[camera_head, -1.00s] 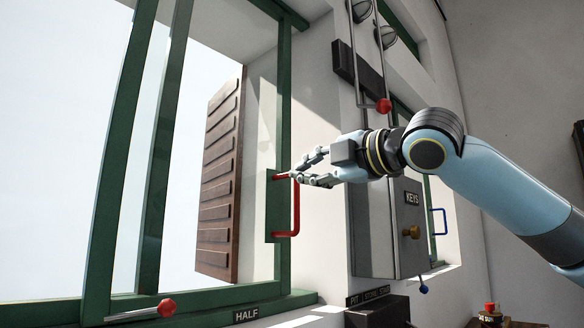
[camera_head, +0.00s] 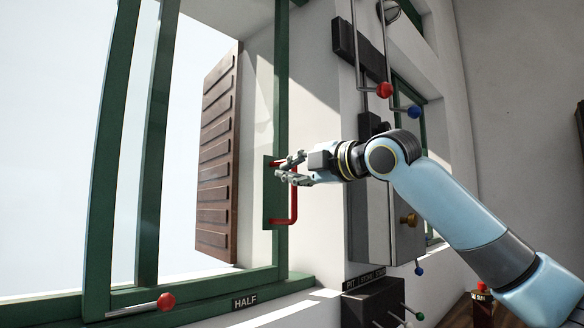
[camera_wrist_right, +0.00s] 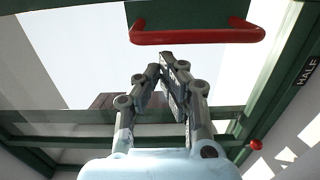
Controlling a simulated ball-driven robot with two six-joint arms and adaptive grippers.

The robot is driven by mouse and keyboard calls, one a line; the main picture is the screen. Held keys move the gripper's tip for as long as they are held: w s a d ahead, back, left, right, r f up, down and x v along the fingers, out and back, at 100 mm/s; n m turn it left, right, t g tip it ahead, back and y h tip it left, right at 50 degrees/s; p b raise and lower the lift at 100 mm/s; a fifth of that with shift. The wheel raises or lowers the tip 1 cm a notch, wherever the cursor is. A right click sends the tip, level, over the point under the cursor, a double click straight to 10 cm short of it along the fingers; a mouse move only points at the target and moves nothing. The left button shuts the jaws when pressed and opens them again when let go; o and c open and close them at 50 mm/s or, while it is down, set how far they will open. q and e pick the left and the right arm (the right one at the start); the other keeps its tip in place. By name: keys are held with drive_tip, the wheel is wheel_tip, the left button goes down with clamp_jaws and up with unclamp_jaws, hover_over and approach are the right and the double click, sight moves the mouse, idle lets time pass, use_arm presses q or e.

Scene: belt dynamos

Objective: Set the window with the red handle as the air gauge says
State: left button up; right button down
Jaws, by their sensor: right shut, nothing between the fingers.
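The red handle (camera_head: 293,205) is a bracket on a green plate (camera_head: 268,195) on the green window frame; it also shows at the top of the right wrist view (camera_wrist_right: 196,36). My right gripper (camera_head: 280,172) is shut and empty at the upper end of the handle in the head view. In the wrist view its fingertips (camera_wrist_right: 167,60) are just below the handle, apart from it in the picture; I cannot tell whether they touch. A HALF label (camera_head: 245,303) is on the sill. I see no air gauge. My left gripper is not in view.
A red-knobbed stay (camera_head: 166,302) lies along the sill. A brown louvred shutter (camera_head: 216,155) stands outside. Right of the window are hanging rods with a red knob (camera_head: 384,90) and a blue knob (camera_head: 414,111), a grey cabinet (camera_head: 376,215) and a dark box (camera_head: 372,303).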

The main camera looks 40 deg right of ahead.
drive_tip(key=shift+w, duration=0.1)
drive_tip(key=w+d+p, duration=0.1)
drive_tip(key=d, duration=0.6)
drive_tip(key=shift+w+d, duration=0.2)
drive_tip(key=shift+d, duration=0.1)
wheel_tip(320, 180, up, 10)
idle(0.5)
